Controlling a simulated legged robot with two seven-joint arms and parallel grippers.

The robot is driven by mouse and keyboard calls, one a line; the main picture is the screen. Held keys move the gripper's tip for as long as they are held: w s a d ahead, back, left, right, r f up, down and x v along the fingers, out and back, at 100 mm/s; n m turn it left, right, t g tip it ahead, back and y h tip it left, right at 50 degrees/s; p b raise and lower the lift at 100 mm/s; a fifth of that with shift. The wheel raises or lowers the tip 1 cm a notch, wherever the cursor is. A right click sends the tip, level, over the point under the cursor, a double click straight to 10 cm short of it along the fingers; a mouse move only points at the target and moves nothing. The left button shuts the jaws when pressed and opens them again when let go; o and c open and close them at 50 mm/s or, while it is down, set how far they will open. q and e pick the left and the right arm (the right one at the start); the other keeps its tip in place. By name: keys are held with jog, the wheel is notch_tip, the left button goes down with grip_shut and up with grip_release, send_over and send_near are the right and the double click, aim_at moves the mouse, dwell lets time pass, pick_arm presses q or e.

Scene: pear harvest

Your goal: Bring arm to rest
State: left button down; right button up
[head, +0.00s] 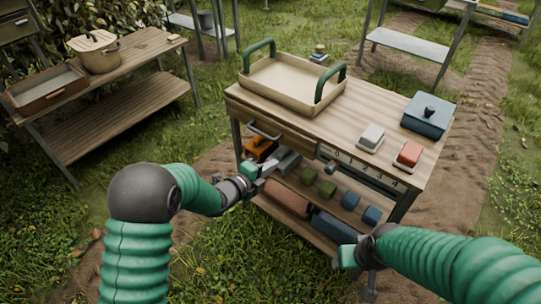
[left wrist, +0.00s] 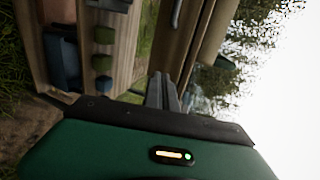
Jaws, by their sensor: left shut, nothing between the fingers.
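My left arm comes in from the left in the head view. Its gripper (head: 268,169) is in front of the wooden workbench (head: 392,98), near the drawer and the shelf below it. Its fingers are together with nothing between them. They also show together in the left wrist view (left wrist: 163,92), pointing towards the bench. My right gripper (head: 347,257) hangs low before the bench's lower right side, pointing left. Its fingertips are too small to tell whether they are open.
The bench bears a beige tray (head: 283,91) with green handles, a dark blue box (head: 428,116), a white block (head: 371,137) and a red block (head: 408,154). A drawer handle (head: 264,131) juts out near my left gripper. Another wooden table (head: 135,50) stands left, across grass.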

pick_arm(q)
jog(key=s+a+n+g+y, duration=0.1)
jog(key=s+a+n+y, duration=0.25)
jog(key=a+n, duration=0.3)
jog(key=s+a+n+g+y, duration=0.1)
jog(key=s+a+n+y, duration=0.25)
jog(key=a+n, duration=0.3)
jog(key=s+a+f+n+g+y, duration=0.1)
jog(key=s+a+n+g, duration=0.2)
jog(key=s+n, duration=0.55)
jog(key=s+a+f+n+g+y, duration=0.1)
jog(key=s+a+n+g, duration=0.3)
jog(key=s, duration=1)
jog(key=w+p+v, duration=0.3)
jog(key=p+v, duration=1.1)
jog(key=p, duration=0.1)
jog(key=shift+r, duration=0.65)
pick_arm(e)
jog(key=w+v, duration=0.3)
jog(key=v, duration=1.2)
jog(key=shift+w+a+r, duration=0.25)
jog(key=shift+a+r, duration=0.1)
jog(key=shift+r, duration=0.05)
